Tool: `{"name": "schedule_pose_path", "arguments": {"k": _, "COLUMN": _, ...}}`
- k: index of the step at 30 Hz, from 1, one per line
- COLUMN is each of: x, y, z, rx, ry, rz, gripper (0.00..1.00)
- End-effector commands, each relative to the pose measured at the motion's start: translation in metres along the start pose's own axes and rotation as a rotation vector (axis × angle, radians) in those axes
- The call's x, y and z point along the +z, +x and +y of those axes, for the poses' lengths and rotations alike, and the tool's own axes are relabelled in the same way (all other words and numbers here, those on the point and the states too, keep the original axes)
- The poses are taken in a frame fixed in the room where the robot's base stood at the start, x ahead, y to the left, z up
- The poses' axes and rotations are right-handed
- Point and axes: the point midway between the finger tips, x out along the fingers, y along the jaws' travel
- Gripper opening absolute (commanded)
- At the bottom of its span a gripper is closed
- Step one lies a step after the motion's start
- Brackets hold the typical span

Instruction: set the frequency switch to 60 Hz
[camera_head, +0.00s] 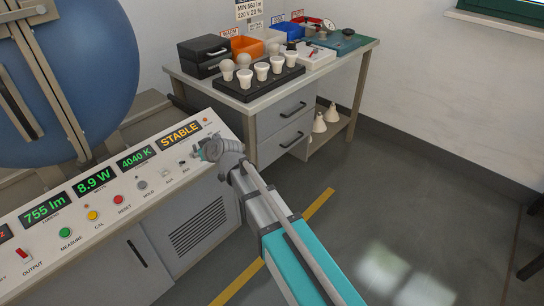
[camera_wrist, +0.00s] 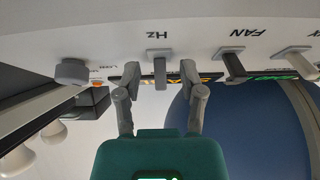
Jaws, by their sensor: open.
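The frequency switch (camera_wrist: 159,68), a grey lever on a square base, is on the console panel beside the upside-down label "Hz" in the wrist view. My gripper (camera_wrist: 160,95) is open, with one finger on each side of the lever and a gap on both sides. No contact shows. Position marks for 50 or 60 Hz are not readable, so I cannot tell the switch's setting. In the head view my gripper (camera_head: 208,150) is at the right end of the console (camera_head: 115,215) and seems to hide this switch.
A similar FAN lever (camera_wrist: 232,63) is close beside my finger in the wrist view. A round grey knob (camera_wrist: 71,72) is on the other side. Coloured buttons and lit displays line the console. A workbench (camera_head: 262,108) with bulbs stands behind; open floor lies right.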

Motion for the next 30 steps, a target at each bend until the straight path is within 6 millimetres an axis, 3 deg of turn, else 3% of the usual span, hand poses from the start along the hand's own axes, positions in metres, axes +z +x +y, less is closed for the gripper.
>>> {"name": "schedule_pose_path", "arguments": {"k": 12, "x": 0.007, "y": -0.001, "z": 0.0, "rx": 0.002, "ry": 0.001, "rz": 0.143, "gripper": 0.51}}
{"name": "schedule_pose_path", "arguments": {"k": 30, "x": 0.013, "y": -0.082, "z": -0.001, "rx": 0.002, "ry": 0.0, "rz": 0.138, "gripper": 0.51}}
